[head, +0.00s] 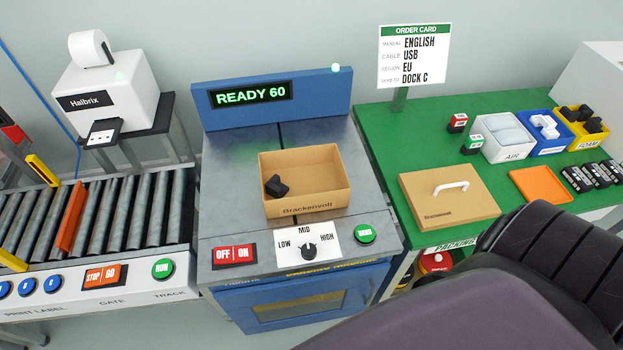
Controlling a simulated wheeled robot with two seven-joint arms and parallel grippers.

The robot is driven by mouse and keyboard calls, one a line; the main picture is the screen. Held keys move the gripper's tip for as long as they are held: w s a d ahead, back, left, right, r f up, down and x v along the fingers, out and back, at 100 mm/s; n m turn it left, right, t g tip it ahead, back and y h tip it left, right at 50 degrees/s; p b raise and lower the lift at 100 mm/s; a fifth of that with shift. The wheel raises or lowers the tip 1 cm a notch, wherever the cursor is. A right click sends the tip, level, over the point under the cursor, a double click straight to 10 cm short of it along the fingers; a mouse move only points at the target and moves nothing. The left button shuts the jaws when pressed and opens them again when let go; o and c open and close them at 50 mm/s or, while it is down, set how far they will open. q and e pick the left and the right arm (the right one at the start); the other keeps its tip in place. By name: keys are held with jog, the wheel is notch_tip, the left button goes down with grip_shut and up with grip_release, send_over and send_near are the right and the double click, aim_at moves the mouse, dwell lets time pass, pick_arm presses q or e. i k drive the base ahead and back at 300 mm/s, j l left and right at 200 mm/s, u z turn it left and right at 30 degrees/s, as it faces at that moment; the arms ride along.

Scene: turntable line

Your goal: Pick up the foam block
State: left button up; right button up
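The yellow bin (583,139) at the far right of the green table has a label that appears to read FOAM. Several black blocks (590,118) lie in it. A similar small black block (277,187) lies inside the open cardboard box (318,196), near its left wall. I cannot tell for certain whether it is foam. The box sits on the grey top of the blue machine. Neither of my grippers shows in the head view. A dark arm part of mine fills the lower right and hides part of the table front.
Beside the yellow bin stand a blue bin (545,147) with white pieces and a white AIR bin (500,153). A handled cardboard lid (448,207), an orange tray (539,186) and several black items (592,176) lie in front. A roller conveyor (125,215) is left.

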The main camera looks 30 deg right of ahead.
aim_at(593, 126)
jog(key=z, duration=2.75)
jog(key=i+l+u, duration=0.15)
jog(key=i+l, duration=0.2)
jog(key=i+l+u, duration=0.1)
jog(key=i+l, duration=0.2)
jog(key=l, duration=0.2)
jog(key=i+l+u, duration=0.15)
jog(key=i+l, duration=0.15)
jog(key=l, duration=0.15)
